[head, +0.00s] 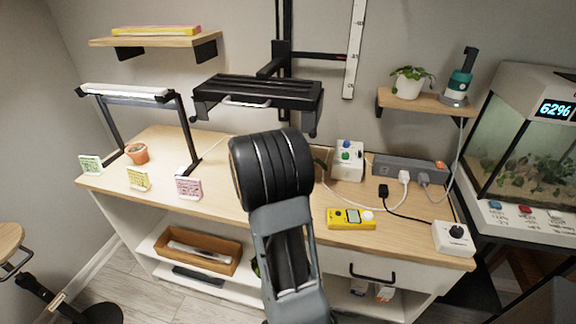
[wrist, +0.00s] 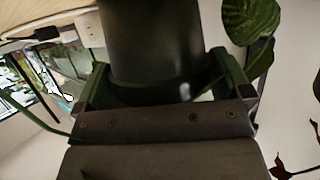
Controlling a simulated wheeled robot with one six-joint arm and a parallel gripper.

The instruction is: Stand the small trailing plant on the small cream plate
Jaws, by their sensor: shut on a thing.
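A small leafy green plant in a white pot (head: 408,84) stands on the right wall shelf, its leaves hanging a little over the rim. In the wrist view my gripper (wrist: 162,82) is shut on a dark, smooth, rounded thing (wrist: 150,40), with a green finger at each side. I cannot tell what this thing is; its top is cut off by the picture edge. In the head view my own arm hides the gripper and what it holds. I cannot make out a small cream plate in either view.
The wooden bench (head: 220,158) bears a small terracotta pot (head: 137,154), a yellow meter (head: 351,219) and a power strip (head: 410,168) with loose cables. Large leaves (wrist: 250,22) hang close at the gripper's right in the wrist view.

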